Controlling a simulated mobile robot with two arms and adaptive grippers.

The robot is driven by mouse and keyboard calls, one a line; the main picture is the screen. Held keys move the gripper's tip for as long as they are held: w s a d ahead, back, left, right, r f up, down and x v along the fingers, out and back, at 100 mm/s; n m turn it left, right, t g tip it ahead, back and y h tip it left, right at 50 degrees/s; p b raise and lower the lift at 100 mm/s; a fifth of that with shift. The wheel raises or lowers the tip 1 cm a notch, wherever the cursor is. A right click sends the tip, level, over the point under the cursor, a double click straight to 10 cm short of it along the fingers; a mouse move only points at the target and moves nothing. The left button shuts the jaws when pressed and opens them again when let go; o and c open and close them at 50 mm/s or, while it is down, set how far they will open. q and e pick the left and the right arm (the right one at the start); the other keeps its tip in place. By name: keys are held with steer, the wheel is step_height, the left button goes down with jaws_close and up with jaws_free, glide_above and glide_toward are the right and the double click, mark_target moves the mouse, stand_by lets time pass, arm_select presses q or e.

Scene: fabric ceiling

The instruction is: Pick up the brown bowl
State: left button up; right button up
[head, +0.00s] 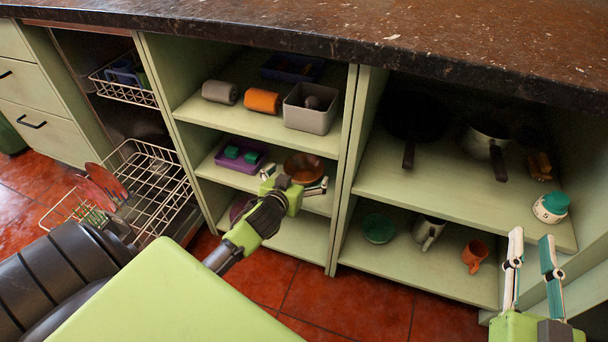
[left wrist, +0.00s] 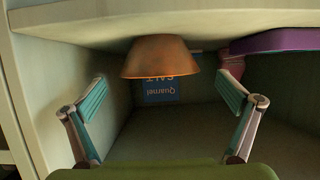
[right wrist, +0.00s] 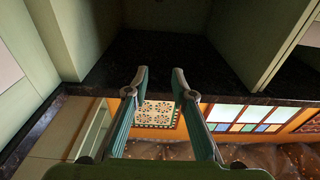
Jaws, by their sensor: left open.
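The brown bowl (head: 303,165) sits on the middle shelf of the centre cabinet. In the left wrist view, which is upside down, the bowl (left wrist: 160,58) shows between the two fingers and a little beyond their tips, not visibly touched. My left gripper (head: 293,180) is open and empty in front of the bowl, hiding its near side in the head view; its fingers also show in the left wrist view (left wrist: 160,78). My right gripper (head: 531,238) is open and empty at the far right, away from the bowl; it also shows in the right wrist view (right wrist: 160,73).
A purple tray (head: 228,168) with green items lies left of the bowl on the same shelf. A grey bin (head: 311,118) stands on the shelf above. A blue salt box (left wrist: 160,91) shows behind the bowl. The cabinet divider (head: 345,170) is close to its right.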

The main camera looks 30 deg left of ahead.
mark_target(309, 162)
arm_select(q)
steer(key=b+x, duration=0.2)
steer(key=x, duration=0.2)
steer(key=shift+w+f, duration=0.1)
steer(key=shift+w, duration=0.25)
steer(key=shift+w+a, duration=0.1)
steer(key=c, duration=1.3)
arm_select(e)
steer(key=s+r+t+y, duration=0.2)
steer(key=s+r+t, duration=0.2)
steer(key=r, duration=0.6)
steer(key=shift+s+r+t, duration=0.2)
steer(key=shift+r+t, duration=0.2)
steer(key=shift+t, duration=0.7)
